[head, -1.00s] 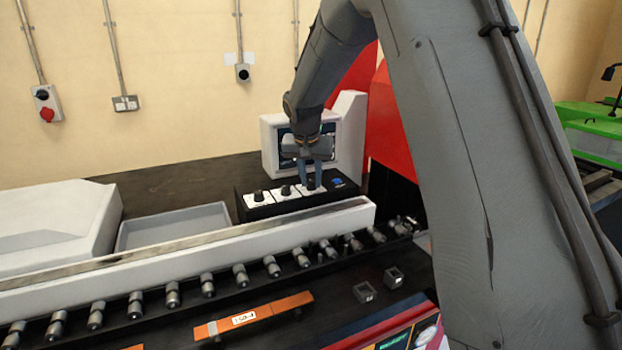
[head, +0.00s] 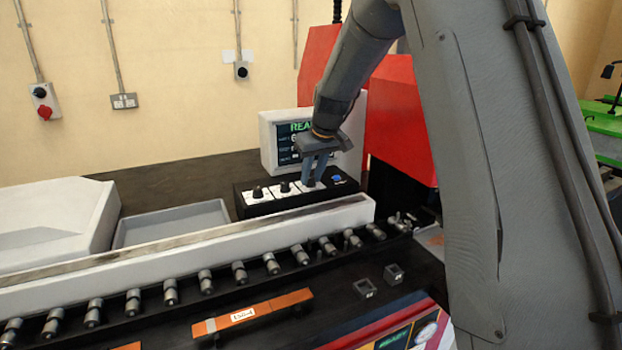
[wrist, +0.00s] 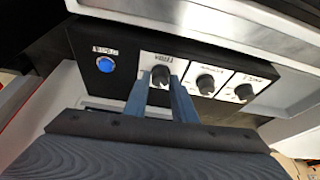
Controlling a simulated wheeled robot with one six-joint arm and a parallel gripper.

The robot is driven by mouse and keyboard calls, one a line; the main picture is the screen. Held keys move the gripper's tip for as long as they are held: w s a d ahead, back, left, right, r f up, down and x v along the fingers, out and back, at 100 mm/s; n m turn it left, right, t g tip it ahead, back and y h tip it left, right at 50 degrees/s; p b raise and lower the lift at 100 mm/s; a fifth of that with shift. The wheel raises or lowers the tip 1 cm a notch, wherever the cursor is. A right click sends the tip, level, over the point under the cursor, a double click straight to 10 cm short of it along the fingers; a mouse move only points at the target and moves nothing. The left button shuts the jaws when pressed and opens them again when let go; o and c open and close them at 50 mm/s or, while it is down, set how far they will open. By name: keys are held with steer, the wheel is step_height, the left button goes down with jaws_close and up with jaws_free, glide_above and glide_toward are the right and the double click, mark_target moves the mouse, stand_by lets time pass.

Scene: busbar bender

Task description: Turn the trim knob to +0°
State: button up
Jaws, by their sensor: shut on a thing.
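The control box (head: 262,208) is black and carries three dark knobs on white label plates, with a blue button at its right end. My gripper (head: 314,184) points down at the rightmost knob (head: 309,182) in the head view. In the wrist view my gripper (wrist: 161,79) has its two blue-grey fingers on either side of this knob (wrist: 160,75), shut on it. Its label in the wrist view is upside down and too small to read surely, so I cannot tell the knob's angle. The other two knobs (wrist: 205,84) (wrist: 244,91) are free.
A screen (head: 287,140) showing green "READY" text stands behind the box. A blue button (wrist: 106,64) sits beside the held knob. A white rail (head: 200,256) and a row of rollers run in front. A grey tray (head: 172,226) is left of the box.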

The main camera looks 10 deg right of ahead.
steer(key=n+b, duration=0.2)
steer(key=n+y+b, duration=0.1)
steer(key=n+b, duration=0.1)
steer(key=shift+w+d+f+g+y, duration=0.1)
steer(key=shift+w+d+g+y, duration=0.1)
steer(key=shift+g+y, duration=0.15)
steer(key=shift+n+g+y+b, duration=0.45)
steer(key=shift+n+b, duration=0.65)
steer(key=shift+n, duration=0.8)
steer(key=o, duration=1)
steer(key=b+v, duration=0.2)
steer(key=v, duration=0.6)
steer(key=shift+w, duration=0.1)
